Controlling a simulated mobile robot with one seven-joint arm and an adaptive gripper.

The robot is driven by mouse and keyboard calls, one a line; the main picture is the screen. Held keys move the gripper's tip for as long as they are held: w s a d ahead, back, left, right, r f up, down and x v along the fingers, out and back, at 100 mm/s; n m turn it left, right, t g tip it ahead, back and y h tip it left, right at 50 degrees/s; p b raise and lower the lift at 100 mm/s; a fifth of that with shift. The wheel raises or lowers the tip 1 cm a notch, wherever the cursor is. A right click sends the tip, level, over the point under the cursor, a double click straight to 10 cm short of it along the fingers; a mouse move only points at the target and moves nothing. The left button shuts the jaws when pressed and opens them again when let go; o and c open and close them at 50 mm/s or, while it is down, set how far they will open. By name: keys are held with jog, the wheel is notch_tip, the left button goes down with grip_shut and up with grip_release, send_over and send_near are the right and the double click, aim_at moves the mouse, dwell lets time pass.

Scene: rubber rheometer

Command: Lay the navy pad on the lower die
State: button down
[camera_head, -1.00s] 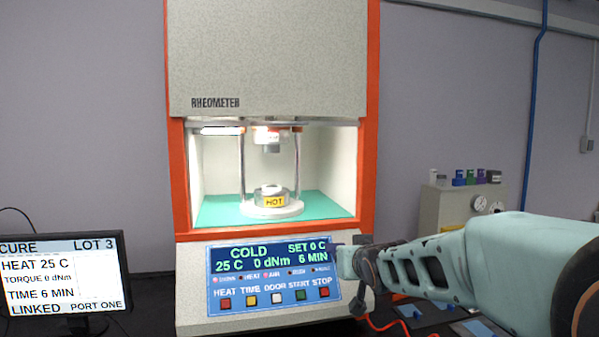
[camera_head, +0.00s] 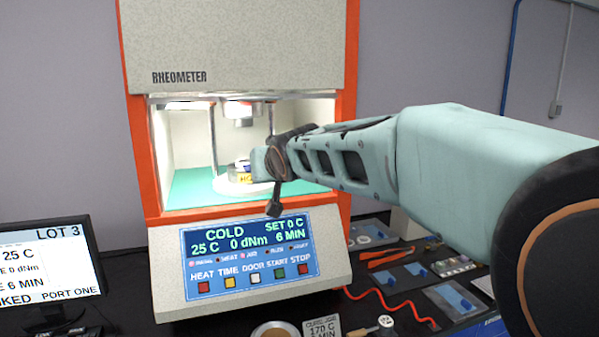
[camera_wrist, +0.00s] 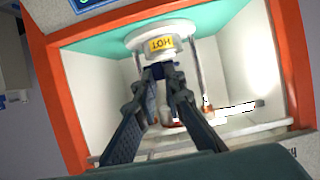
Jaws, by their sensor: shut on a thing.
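The lower die (camera_head: 241,177) is a pale round block with a yellow HOT label on a white round base, inside the open rheometer chamber. In the wrist view the lower die (camera_wrist: 150,33) appears upside down, just beyond my fingertips. My gripper (camera_wrist: 163,73) is shut on a small dark navy piece, the navy pad (camera_wrist: 160,69), at the fingertips. In the head view my gripper (camera_head: 262,163) reaches into the chamber from the right, in front of the die and partly covering it. The pad cannot be made out there. I cannot tell whether it touches the die.
The upper die (camera_head: 240,122) hangs above the lower die, with upright posts beside it. The orange chamber frame (camera_head: 140,160) surrounds the opening. The control panel (camera_head: 250,255) reads COLD, 25 C. A monitor (camera_head: 45,265) stands at left; trays with blue pieces (camera_head: 455,297) lie at right.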

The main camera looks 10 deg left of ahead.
jog(key=shift+f, duration=0.1)
jog(key=shift+w+a+r+p, duration=0.1)
jog(key=shift+w+a+p, duration=0.45)
jog(key=shift+w, duration=0.55)
jog(key=shift+w+a+r+p, duration=0.1)
jog(key=shift+w+a+p, duration=0.2)
jog(key=shift+w+a, duration=0.7)
jog(key=shift+w+a+p, duration=0.45)
jog(key=shift+w, duration=0.8)
jog(key=r+p+x, duration=0.2)
jog(key=p+x, duration=0.4)
jog(key=x, duration=0.6)
jog(key=shift+w+a, duration=0.25)
jog(key=shift+w, duration=0.25)
jog(key=shift+f, duration=0.2)
